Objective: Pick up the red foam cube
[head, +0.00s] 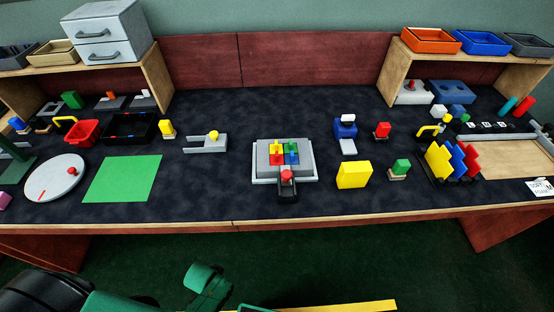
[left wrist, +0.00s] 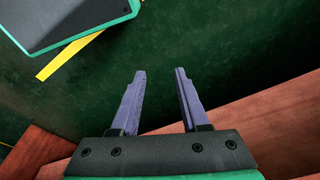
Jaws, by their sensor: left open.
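Another small red piece (head: 287,175) sits on a dark holder at the front of the grey plate. Both are small, and I cannot tell for certain which is the red foam cube. My left gripper (left wrist: 159,72) shows in the left wrist view, open with nothing between its fingers, over the green floor. Neither red piece shows in that view. My right gripper is not in view.
The grey plate (head: 304,161) carries coloured blocks mid-table. A green mat (head: 122,179) and white disc (head: 57,176) lie left. Wooden shelves stand at both ends. Bare tabletop lies left of the grey plate.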

